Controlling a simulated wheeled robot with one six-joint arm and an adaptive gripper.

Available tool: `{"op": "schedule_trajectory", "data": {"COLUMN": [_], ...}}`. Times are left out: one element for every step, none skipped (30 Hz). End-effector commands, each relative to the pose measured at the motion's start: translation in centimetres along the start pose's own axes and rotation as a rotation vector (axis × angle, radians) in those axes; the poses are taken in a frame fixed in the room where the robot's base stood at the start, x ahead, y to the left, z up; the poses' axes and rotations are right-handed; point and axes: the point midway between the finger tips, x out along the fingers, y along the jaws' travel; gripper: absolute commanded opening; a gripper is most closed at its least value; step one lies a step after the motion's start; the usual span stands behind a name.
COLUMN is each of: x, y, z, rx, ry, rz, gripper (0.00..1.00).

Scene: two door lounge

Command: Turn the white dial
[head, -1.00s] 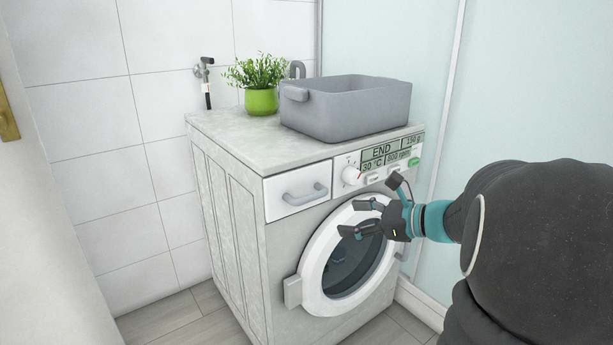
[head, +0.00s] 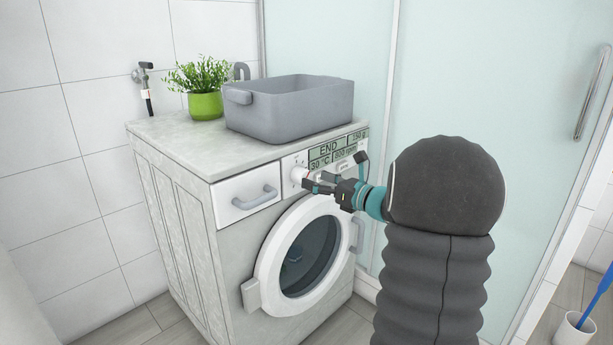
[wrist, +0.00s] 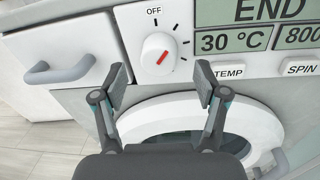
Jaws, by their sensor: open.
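The white dial (wrist: 158,55) is on the washing machine's front panel, with a red pointer mark and "OFF" printed above it. The red mark slants, its upper end toward the right. In the head view the dial (head: 298,174) shows just left of my gripper (head: 308,181). In the wrist view my gripper (wrist: 163,82) is open, with one finger below left of the dial and the other below right. The dial appears ahead of the fingertips and between them; I cannot tell whether they touch it.
The display (head: 330,152) and buttons sit right of the dial. A drawer with a grey handle (head: 255,197) is on the left, and the round door (head: 268,265) is below. A grey basin (head: 290,110) and a potted plant (head: 205,105) stand on top. A glass panel (head: 450,100) is behind.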

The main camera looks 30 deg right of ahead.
Motion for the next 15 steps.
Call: {"op": "schedule_trajectory", "data": {"x": [0.9,1.4,1.9,2.3,2.6,3.0,3.3,3.5,3.7,3.9,4.0,4.1,4.1,4.2,4.2], "y": [0.1,0.1,0.1,0.1,0.1,0.1,0.0,0.0,0.1,0.1,0.1,0.1,0.0,0.0,0.0], "z": [0.0,0.0,0.0,0.0,0.0,0.0,0.0,0.0,0.0,0.0,0.0,0.0,-0.1,-0.1,-0.1], "rx": [0.001,0.001,0.001,0.001,0.000,0.000,0.000,0.000,0.000,0.000,0.000,0.000,0.000,0.000,0.000], "ry": [0.002,0.002,0.001,0.001,0.001,0.002,0.002,0.001,0.001,0.001,0.001,0.001,0.001,0.001,0.001], "rz": [0.003,0.003,0.003,0.003,0.002,0.001,0.001,0.002,0.002,0.002,0.001,0.001,0.001,0.000,0.000], "gripper": [0.73,0.73,0.73,0.73,0.73,0.73,0.73,0.73,0.73,0.73,0.73,0.73,0.73,0.73,0.73]}}
